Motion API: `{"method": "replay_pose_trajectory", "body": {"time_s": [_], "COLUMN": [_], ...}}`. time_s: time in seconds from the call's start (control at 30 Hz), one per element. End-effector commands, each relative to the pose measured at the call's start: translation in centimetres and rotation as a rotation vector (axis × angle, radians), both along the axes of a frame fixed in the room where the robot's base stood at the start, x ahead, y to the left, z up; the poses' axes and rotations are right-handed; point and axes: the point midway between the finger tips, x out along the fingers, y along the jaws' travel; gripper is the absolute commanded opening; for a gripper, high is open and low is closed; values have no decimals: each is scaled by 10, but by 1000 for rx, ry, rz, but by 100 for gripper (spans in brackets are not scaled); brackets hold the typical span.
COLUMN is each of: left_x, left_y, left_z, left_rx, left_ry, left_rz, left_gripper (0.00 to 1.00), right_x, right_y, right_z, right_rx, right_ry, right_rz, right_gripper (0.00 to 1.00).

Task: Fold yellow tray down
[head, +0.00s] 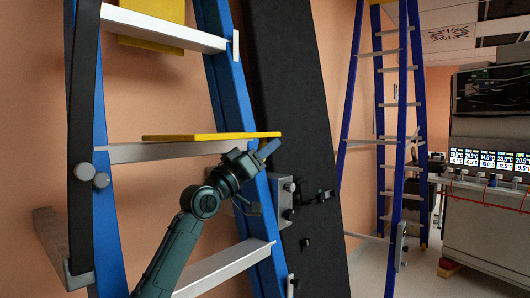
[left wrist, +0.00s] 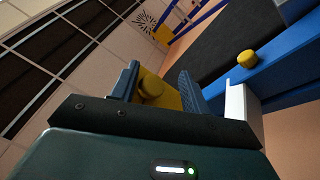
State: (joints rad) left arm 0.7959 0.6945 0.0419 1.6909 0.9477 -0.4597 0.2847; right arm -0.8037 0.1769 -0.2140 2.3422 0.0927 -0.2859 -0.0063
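The yellow tray (head: 211,136) is a thin flat panel lying about level over a grey rung of the blue ladder (head: 230,80) at left in the head view. My left gripper (head: 268,149) is at the tray's right end, just below its edge and beside the ladder's right rail. In the left wrist view, my left gripper's (left wrist: 160,85) fingers stand well apart. A yellow part with a round knob (left wrist: 151,87) shows between them; whether they touch it is unclear. My right gripper is not in view.
Another yellow panel (head: 150,25) is higher on the ladder. A dark slanted panel (head: 300,120) stands just right of it, with a grey bracket (head: 284,190) nearby. A second blue ladder (head: 400,130) and a console with displays (head: 485,165) stand farther right.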

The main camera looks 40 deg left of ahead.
Motion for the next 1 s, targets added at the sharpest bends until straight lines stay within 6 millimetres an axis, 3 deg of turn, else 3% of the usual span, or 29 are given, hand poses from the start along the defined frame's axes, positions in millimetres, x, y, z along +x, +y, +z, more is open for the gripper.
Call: {"method": "replay_pose_trajectory", "body": {"time_s": [0.3,0.43,0.73,1.0], "left_x": [-2,-12,-66,-105], "left_y": [-1,1,10,18], "left_z": [0,-7,-37,-55], "left_rx": [3,4,6,2], "left_ry": [-3,-1,1,0], "left_rz": [-2,-1,-1,0], "left_gripper": [46,46,46,46], "right_x": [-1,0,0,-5], "right_y": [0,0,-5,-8], "right_z": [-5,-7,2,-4], "right_rx": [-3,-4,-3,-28], "right_ry": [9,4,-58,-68], "right_rz": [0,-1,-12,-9], "right_gripper": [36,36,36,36]}}
